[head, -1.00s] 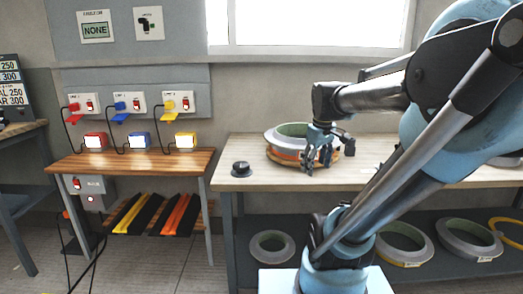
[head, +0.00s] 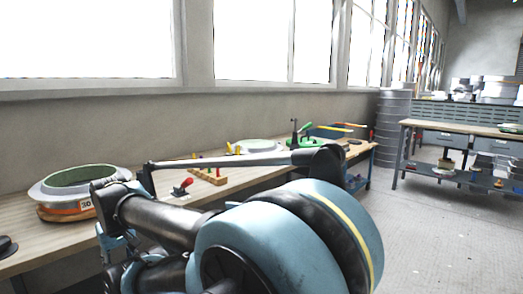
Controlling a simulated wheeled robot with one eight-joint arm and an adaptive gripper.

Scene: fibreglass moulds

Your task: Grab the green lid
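A green object with a dark upright part (head: 298,140) sits far along the workbench, right of centre in the head view. It is small here, and I cannot tell whether it is the green lid. A grey ring mould (head: 82,188) with a green inside and an orange band sits on the bench at the left. My gripper (head: 112,242) shows only in part at the lower left, near the front of this mould. My own arm hides much of it, so its fingers cannot be read.
The wooden workbench (head: 30,232) runs along the wall under the windows. A small board with coloured pegs (head: 208,175), a red-handled clamp (head: 181,187) and a pale round mould (head: 258,146) lie on it. Open floor (head: 425,235) is at the right, before another bench (head: 450,130).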

